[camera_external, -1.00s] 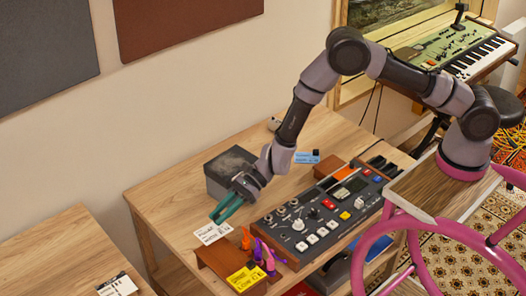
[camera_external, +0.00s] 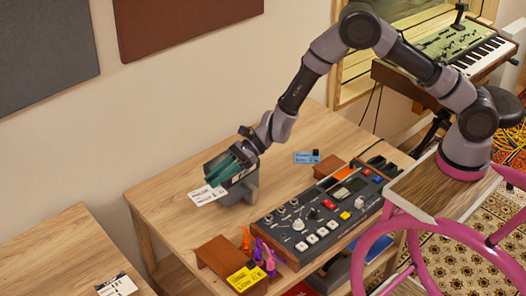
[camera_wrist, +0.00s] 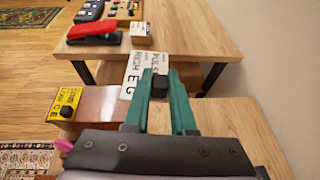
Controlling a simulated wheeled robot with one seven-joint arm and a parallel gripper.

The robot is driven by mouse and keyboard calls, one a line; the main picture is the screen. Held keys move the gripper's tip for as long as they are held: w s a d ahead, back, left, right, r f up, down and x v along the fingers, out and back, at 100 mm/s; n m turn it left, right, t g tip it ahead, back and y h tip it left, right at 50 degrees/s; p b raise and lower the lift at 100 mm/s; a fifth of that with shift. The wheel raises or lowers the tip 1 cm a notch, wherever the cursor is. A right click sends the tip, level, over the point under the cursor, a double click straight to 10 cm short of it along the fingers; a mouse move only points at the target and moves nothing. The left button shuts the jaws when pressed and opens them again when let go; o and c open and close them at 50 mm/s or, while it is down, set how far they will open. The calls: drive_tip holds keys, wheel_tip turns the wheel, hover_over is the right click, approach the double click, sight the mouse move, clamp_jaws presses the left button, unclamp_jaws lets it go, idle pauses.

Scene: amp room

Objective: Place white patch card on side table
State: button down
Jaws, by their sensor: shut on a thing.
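The white patch card (camera_external: 203,196) with black print is held in the tips of my gripper (camera_external: 217,178), above the wooden desk. In the wrist view the white card (camera_wrist: 131,80) sticks out beyond the green fingers of my gripper (camera_wrist: 155,85), which are shut on it and cover part of it. Another wooden table (camera_external: 50,250) stands at the lower left, apart from the desk. It shows ahead of the card in the wrist view (camera_wrist: 190,38).
A small box with a white label (camera_external: 117,287) sits on the left table. A brown stand with a yellow card (camera_external: 246,278), coloured clips and a control panel (camera_external: 320,215) occupy the desk. The left table's back is bare.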

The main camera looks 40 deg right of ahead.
drive_tip(key=w+d+m+t+h, duration=0.1)
drive_tip(key=w+d+m+t, duration=0.3)
drive_tip(key=w+d, duration=1.35)
drive_tip(key=w+d+m+t+h, duration=0.2)
drive_tip(key=w+d, duration=0.4)
drive_tip(key=d, duration=0.5)
drive_tip(key=w+d+m+t+h, duration=0.15)
drive_tip(key=w+d, duration=0.45)
drive_tip(key=d, duration=0.6)
drive_tip(key=shift+t+y, duration=0.25)
drive_tip(key=f, duration=1.9)
drive_tip(key=shift+s+a, duration=0.1)
drive_tip(key=shift+a, duration=0.3)
drive_tip(key=shift+f, duration=2.15)
drive_tip(key=shift+f, duration=0.2)
drive_tip(key=c, duration=0.9)
unclamp_jaws()
drive_tip(key=shift+o, duration=0.8)
